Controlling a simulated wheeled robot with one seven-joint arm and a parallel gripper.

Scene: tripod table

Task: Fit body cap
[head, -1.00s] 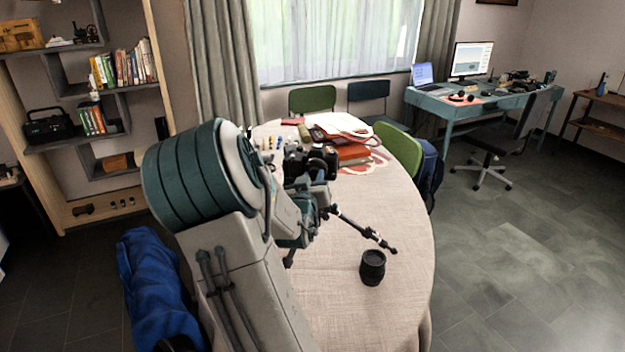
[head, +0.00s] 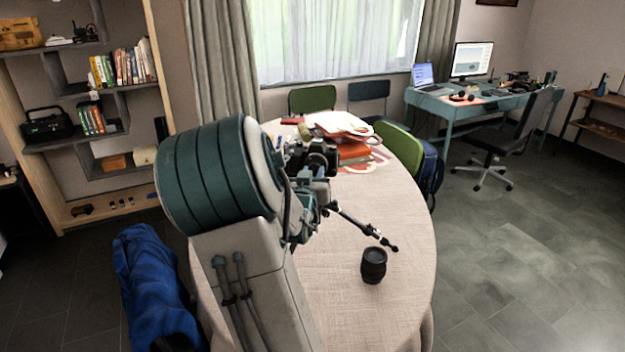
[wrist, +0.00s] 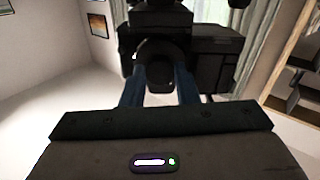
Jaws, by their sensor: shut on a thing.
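A black camera (head: 318,156) sits on a tripod that stands on the table (head: 335,310); one tripod leg (head: 362,227) reaches toward the front right. In the wrist view the dark camera body (wrist: 215,48) fills the top, behind the fingers. My gripper (wrist: 160,78) is shut on a round black cap (wrist: 155,74), held between its two blue fingers right in front of the camera. Whether the cap touches the camera's mount cannot be told. In the head view my arm hides the fingertips and the cap. A black lens (head: 373,265) stands upright on the table.
A green chair (head: 399,147) stands at the table's right edge. The table's front is clear around the lens.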

